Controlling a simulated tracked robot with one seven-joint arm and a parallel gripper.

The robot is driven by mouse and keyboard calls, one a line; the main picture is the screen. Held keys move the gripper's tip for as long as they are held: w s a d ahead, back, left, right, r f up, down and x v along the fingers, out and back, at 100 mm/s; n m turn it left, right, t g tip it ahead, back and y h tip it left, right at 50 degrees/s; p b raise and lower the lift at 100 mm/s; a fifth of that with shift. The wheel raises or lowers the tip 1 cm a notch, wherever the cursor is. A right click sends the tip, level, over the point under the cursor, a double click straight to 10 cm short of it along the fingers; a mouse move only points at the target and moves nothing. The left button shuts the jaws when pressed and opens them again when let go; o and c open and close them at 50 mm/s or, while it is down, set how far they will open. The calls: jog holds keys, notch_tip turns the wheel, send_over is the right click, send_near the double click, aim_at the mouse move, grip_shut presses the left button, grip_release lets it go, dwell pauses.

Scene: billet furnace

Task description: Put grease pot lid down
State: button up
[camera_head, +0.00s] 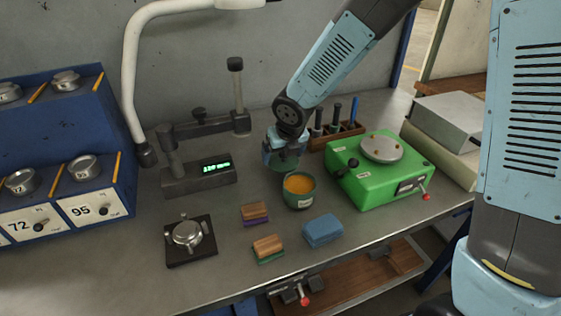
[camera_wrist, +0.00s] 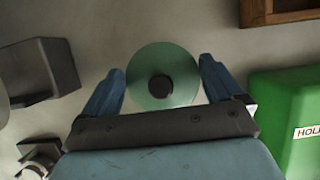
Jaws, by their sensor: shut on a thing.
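The grease pot (camera_head: 299,201) is a small dark green pot with a pale label, standing open on the bench with orange grease showing. My gripper (camera_head: 284,163) is just behind it, pointing down towards the bench. In the wrist view my gripper (camera_wrist: 162,88) has its two blue fingers on either side of the round green lid (camera_wrist: 143,95), which has a dark knob in its middle. It is shut on the lid. In the head view the lid is mostly hidden by the gripper, and I cannot tell whether it touches the bench.
A green box (camera_head: 378,180) with a round metal plate is close on the right. A wooden rack (camera_head: 337,138) of tools stands behind. A grey gauge (camera_head: 199,180) with a lit display is left. Coloured blocks, a blue pad (camera_head: 322,231) and a black stand (camera_head: 190,247) lie in front.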

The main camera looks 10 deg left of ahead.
aim_at(284, 157)
jog(key=shift+f, duration=1.55)
jog(key=o, duration=0.7)
jog(key=shift+v, duration=6.05)
jog(key=shift+w+r, duration=0.1)
